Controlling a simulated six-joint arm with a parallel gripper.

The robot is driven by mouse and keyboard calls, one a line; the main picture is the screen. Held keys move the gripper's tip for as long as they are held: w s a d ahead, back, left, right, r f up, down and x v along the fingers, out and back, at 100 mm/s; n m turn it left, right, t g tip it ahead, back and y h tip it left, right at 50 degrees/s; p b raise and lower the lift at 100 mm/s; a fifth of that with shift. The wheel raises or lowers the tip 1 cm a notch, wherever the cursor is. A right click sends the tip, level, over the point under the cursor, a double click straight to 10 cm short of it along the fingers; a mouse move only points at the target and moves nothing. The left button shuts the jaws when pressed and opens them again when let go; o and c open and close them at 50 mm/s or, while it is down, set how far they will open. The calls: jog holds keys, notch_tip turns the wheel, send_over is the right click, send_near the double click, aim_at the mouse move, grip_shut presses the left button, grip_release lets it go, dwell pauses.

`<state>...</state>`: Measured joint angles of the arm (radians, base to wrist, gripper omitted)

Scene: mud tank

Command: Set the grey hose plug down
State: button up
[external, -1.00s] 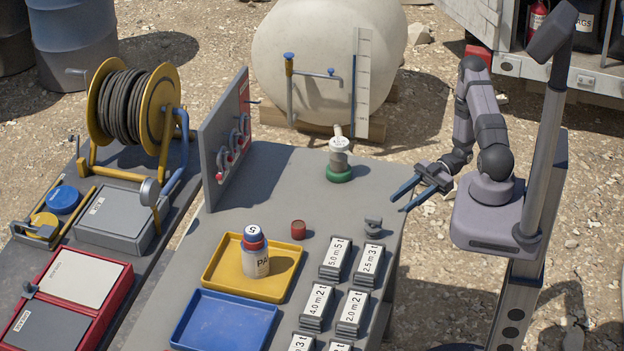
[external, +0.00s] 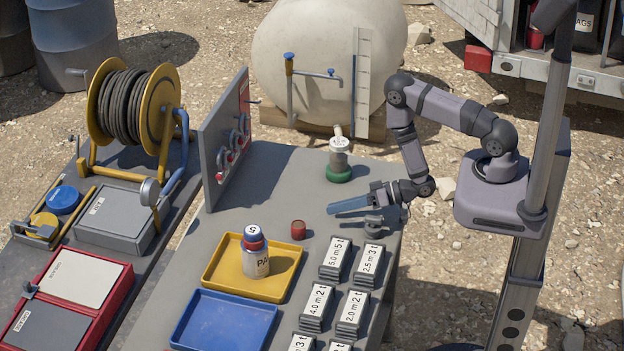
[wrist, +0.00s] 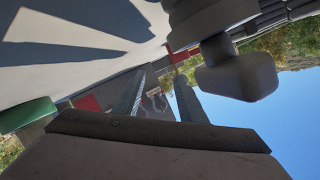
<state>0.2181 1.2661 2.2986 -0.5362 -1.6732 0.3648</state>
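The grey hose plug (external: 373,229) stands on the grey table near its right edge, partly covered by my gripper in the external view. A large grey knobbed shape, seemingly the plug, fills the upper right of the wrist view (wrist: 236,70). My gripper (external: 340,208) is low over the table just behind the plug, its blue fingers pointing left. The fingers also show in the wrist view (wrist: 160,96), apart with nothing visible between them. The plug lies beside the fingers, not between them.
A small red cap (external: 298,230) is to the left. Labelled blocks (external: 335,257) stand in front, with a yellow tray (external: 222,268) and blue tray (external: 190,335) further left. The table's middle is clear.

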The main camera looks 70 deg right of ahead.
aim_at(378, 217)
jog(key=shift+s+a+m+h+p, duration=0.35)
jog(key=shift+a+m+h+p, duration=0.2)
jog(key=shift+h, duration=0.25)
jog(key=shift+s+r+m+h+p, duration=0.25)
jog(key=shift+s+m+h+p, duration=0.1)
jog(key=shift+s+h+p, duration=0.6)
jog(key=s+n+p, duration=0.1)
jog(key=s, duration=0.1)
jog(key=s+a+n+p, duration=0.1)
jog(key=s, duration=0.2)
jog(key=s+n+h+p, duration=0.1)
jog(key=s, duration=0.2)
jog(key=shift+s+a+f+n+g+p, duration=0.1)
jog(key=shift+a+f+n+g+p, duration=0.1)
jog(key=shift+a+n+g+p, duration=0.15)
jog(key=shift+s+d+f+n, duration=0.1)
jog(key=shift+s+d+n, duration=0.1)
jog(key=shift+s+n, duration=0.4)
jog(key=shift+w+f, duration=0.1)
jog(key=shift+b+x, duration=0.85)
jog(key=shift+x, duration=1.55)
